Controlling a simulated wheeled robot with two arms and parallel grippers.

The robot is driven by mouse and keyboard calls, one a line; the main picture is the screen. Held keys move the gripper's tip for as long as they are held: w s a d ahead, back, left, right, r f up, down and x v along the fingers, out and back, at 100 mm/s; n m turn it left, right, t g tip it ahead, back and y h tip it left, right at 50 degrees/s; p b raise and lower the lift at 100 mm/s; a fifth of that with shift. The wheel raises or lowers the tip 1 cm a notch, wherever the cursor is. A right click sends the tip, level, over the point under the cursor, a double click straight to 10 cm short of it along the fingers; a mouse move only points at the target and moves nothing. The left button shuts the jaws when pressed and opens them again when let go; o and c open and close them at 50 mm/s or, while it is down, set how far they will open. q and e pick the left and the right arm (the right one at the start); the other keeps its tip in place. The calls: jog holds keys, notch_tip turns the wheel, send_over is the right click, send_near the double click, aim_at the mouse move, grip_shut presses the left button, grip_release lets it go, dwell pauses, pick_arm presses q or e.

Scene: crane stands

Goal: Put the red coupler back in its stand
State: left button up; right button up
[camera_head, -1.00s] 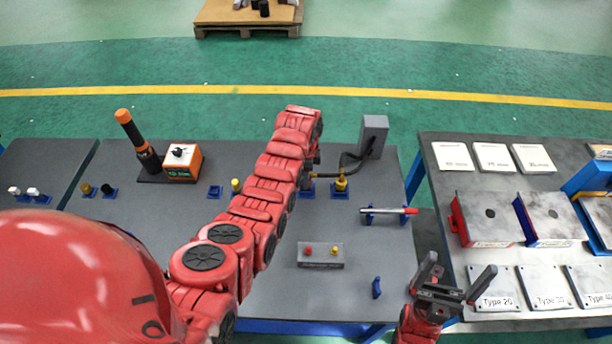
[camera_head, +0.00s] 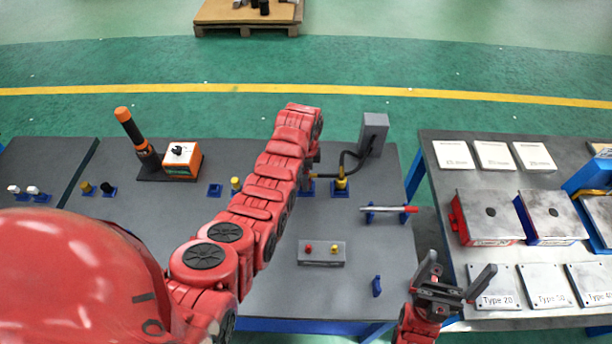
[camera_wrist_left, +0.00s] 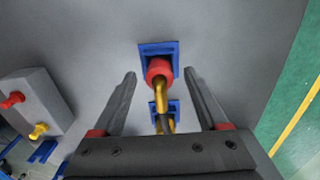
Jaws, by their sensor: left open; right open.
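The red coupler (camera_wrist_left: 160,70) shows in the left wrist view against its blue stand (camera_wrist_left: 158,48), with a gold bent pipe coming from it. It looks seated at the stand, though its depth there cannot be told. My left gripper (camera_wrist_left: 160,76) is open, one finger on each side of the coupler, with gaps to both. In the head view my left arm hides the coupler and left fingers; part of a blue stand (camera_head: 308,189) shows beside the arm. My right gripper (camera_head: 461,266) is open and empty by the table's right front corner.
A yellow coupler (camera_head: 341,183) stands in a blue holder close by, with a black hose running to a grey box (camera_head: 373,133). A grey button box (camera_head: 321,254) and a red-and-silver tool (camera_head: 388,209) are nearer. The side table (camera_head: 440,190) holds plates and boxes.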

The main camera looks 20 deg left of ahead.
pick_arm(q)
jog(key=shift+r+p, duration=0.8)
jog(key=shift+r, duration=1.45)
jog(key=shift+r, duration=0.15)
notch_tip(320, 180, up, 2)
jog(key=shift+r+b, duration=0.1)
jog(key=shift+b, duration=0.7)
notch_tip(320, 180, up, 15)
jog(key=p, duration=1.1)
jog(key=shift+p, duration=0.4)
jog(key=shift+s, duration=0.1)
